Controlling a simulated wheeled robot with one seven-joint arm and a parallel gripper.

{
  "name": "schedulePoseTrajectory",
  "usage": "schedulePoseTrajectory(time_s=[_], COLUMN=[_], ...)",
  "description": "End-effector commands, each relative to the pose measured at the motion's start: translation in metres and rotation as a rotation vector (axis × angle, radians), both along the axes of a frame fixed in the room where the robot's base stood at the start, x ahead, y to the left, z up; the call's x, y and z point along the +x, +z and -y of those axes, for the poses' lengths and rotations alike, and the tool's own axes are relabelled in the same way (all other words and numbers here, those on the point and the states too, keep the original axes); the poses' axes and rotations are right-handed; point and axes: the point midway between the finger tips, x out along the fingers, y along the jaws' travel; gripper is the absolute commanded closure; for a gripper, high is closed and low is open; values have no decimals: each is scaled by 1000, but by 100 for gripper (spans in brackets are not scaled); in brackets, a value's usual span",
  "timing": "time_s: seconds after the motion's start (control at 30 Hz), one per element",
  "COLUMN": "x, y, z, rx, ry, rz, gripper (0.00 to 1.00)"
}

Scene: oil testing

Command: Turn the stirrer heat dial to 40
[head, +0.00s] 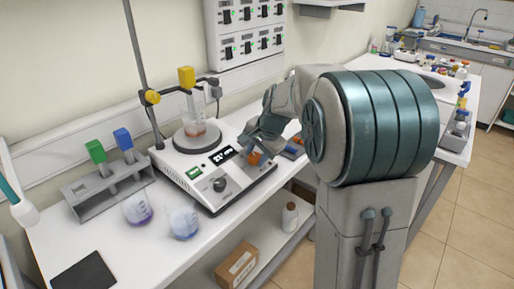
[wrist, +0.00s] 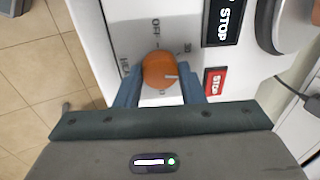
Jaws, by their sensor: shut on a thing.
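The orange heat dial (wrist: 159,68) is on the white front panel of the stirrer, between the two blue fingers of my gripper (wrist: 161,84). The fingers are shut on its sides.
A black display (head: 222,155) and a dark knob (head: 219,185) sit left of the dial. A clamped flask (head: 196,127) stands on the hotplate. Beakers (head: 183,221) and a tube rack (head: 108,190) are left.

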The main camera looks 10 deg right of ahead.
Motion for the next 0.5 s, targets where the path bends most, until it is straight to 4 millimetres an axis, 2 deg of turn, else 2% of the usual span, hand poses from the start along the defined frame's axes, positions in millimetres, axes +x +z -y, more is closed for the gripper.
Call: schedulePoseTrajectory(time_s=[0.03,0.5], x=[0,0], y=[5,6], z=[-2,-2], rx=[13,135], ry=[-38,-459], rz=[-10,-100], gripper=[88,88])
